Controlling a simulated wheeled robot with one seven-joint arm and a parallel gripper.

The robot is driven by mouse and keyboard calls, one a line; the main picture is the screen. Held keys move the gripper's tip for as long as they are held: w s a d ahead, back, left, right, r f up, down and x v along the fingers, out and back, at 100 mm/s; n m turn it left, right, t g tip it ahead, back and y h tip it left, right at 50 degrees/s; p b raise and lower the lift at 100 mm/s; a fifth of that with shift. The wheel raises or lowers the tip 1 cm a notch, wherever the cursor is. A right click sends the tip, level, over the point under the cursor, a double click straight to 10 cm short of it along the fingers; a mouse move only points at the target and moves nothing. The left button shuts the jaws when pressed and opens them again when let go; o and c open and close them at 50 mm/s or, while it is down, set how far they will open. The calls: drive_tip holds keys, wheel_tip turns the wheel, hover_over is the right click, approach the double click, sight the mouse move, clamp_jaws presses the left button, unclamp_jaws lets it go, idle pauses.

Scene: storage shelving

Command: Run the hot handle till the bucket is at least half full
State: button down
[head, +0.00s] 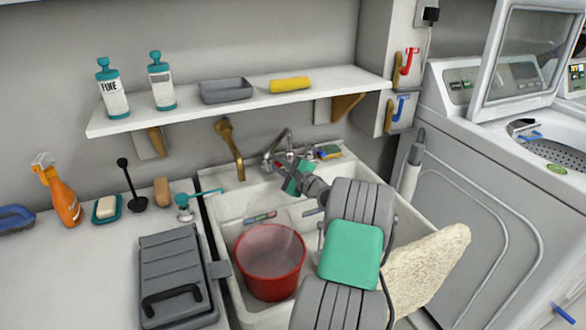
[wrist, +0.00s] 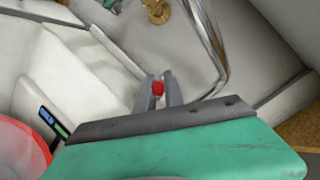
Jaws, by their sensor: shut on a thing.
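The red bucket (head: 270,277) stands upright in the white sink basin. A pale haze shows over its inside, and I cannot tell the water level. Its rim shows at the lower left of the wrist view (wrist: 38,138). The chrome tap (head: 284,146) is at the back of the sink, and its curved pipe shows in the wrist view (wrist: 213,45). My gripper (head: 277,162) reaches to the tap. In the wrist view, my two fingers (wrist: 158,90) are shut on a small red knob (wrist: 158,88). Most of the tap body is hidden by my arm in the head view.
The sink (head: 229,205) has a brass spout (head: 230,150) behind it. A small label strip (head: 259,217) is on the basin. A shelf (head: 235,108) hangs above. A beige cloth (head: 428,268) lies over the right rim. A washing machine (head: 480,200) stands at right.

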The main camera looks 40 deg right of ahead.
drive_tip(key=c, duration=1.5)
unclamp_jaws()
drive_tip(key=shift+o, duration=0.2)
drive_tip(key=s, duration=0.7)
drive_tip(key=shift+s+p, duration=0.4)
drive_tip(key=shift+a, duration=0.1)
